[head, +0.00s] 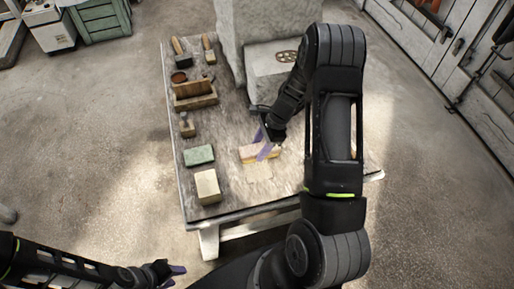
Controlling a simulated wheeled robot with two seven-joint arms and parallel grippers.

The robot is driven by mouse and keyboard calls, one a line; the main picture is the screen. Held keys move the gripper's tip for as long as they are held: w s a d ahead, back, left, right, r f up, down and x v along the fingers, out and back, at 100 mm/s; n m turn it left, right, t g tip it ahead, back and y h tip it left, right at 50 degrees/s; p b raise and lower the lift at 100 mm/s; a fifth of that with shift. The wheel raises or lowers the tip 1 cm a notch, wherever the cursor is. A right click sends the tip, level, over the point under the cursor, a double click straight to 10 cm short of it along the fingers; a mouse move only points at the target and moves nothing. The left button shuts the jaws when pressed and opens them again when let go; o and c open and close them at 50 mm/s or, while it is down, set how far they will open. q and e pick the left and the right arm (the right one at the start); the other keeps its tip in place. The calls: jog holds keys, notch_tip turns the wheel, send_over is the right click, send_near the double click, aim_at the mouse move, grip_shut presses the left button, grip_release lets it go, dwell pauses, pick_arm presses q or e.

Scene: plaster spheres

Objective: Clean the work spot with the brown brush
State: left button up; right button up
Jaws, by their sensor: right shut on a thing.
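My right gripper (264,144) reaches down over the worktable (226,150) and is shut on a block-shaped brush (248,153). The brush has a light brown top and a yellowish lower part. Purple fingers cover part of it. It is low over the tabletop; I cannot tell whether it touches. A paler patch (258,173), which looks like the work spot, lies just in front of the brush. My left gripper (174,276) is at the bottom, off the table, with its purple fingertips apart and nothing seen between them.
A green block (198,155) and a cream block (207,186) lie left of the brush. Behind them are a wooden box (194,97) and wooden-handled tools (181,52). A large grey block (262,25) stands at the back. My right arm hides the table's right side.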

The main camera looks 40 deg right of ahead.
aim_at(247, 151)
jog(key=shift+a, duration=0.1)
dwell(0.4)
jog(key=shift+w+a, duration=0.2)
jog(key=shift+a, duration=0.3)
jog(key=shift+w+a, duration=0.15)
jog(key=shift+a, duration=0.3)
jog(key=shift+a+r, duration=0.1)
jog(key=shift+w+a+p, duration=0.15)
jog(key=shift+w+a, duration=0.05)
jog(key=shift+a, duration=0.3)
jog(key=shift+w+a+p, duration=0.15)
jog(key=shift+w+a, duration=0.05)
jog(key=shift+a, duration=0.25)
jog(key=shift+s+d, duration=0.2)
jog(key=shift+d, duration=0.35)
jog(key=shift+s+d, duration=0.2)
jog(key=shift+d, duration=0.3)
jog(key=shift+s+d+b, duration=0.2)
jog(key=shift+d, duration=0.35)
jog(key=shift+s+d+b, duration=0.15)
jog(key=shift+d, duration=0.35)
